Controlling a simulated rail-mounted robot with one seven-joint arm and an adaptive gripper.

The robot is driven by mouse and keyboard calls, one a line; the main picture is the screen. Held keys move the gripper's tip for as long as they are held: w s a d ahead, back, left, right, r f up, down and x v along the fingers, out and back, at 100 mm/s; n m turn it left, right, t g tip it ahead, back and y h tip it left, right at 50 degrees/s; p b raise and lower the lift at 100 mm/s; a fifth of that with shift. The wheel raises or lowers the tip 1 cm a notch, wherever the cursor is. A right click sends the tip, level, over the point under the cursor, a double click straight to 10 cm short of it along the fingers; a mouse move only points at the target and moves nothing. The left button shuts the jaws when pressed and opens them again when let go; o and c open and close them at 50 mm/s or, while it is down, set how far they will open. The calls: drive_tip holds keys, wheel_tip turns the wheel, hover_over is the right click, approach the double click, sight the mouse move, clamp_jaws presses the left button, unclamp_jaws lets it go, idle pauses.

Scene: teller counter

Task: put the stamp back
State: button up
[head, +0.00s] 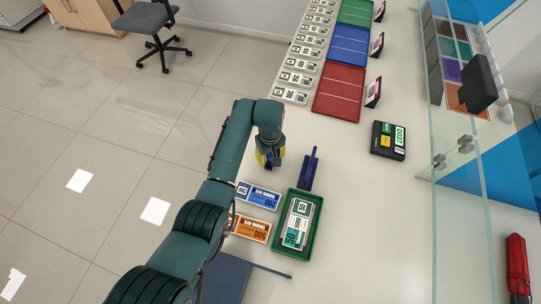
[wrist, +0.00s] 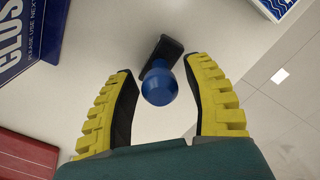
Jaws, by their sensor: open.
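The stamp shows in the wrist view as a round blue knob (wrist: 160,86) over a dark base (wrist: 165,48). It stands on the pale counter, and its knob lies between my two yellow fingers. My gripper (wrist: 157,74) is open around the knob, with a gap on each side. In the head view my gripper (head: 269,158) points down over the counter's near edge, just left of the blue sign. The stamp is hidden or too small to make out there. I cannot identify a stamp holder in either view.
A blue "CLOSED" sign (head: 309,169) stands close right of my gripper. A blue note (head: 258,195), an orange note (head: 251,229) and a green tray (head: 291,250) with notes lie nearer. A black display device (head: 388,141) and glass screen are right; note stacks and coloured trays behind.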

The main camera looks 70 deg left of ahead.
drive_tip(key=shift+r, duration=0.1)
wheel_tip(320, 180, up, 12)
drive_tip(key=p, duration=0.3)
drive_tip(key=w+d+r+m+t+y, duration=0.3)
drive_tip(key=w+r, duration=0.1)
drive_tip(key=w, duration=0.5)
drive_tip(key=w+d+r+m+t+y, duration=0.1)
drive_tip(key=w+d+r+m+t, duration=0.3)
drive_tip(key=w+d+r, duration=0.35)
drive_tip(key=w+d+r+m+t+y, duration=0.1)
drive_tip(key=w+d+r+m+t, duration=0.35)
drive_tip(key=d+r, duration=0.55)
drive_tip(key=s+d+r+m+t+h, duration=0.2)
drive_tip(key=d+r+m+t, duration=0.3)
drive_tip(key=d+r, duration=0.75)
drive_tip(key=s+d+r+m+t+h, duration=0.3)
drive_tip(key=s+d+r+t, duration=0.2)
drive_tip(key=s+d+r, duration=0.4)
drive_tip(key=d, duration=0.3)
drive_tip(key=shift+s+d+t, duration=0.15)
drive_tip(key=shift+s+t, duration=0.15)
drive_tip(key=shift+t, duration=0.05)
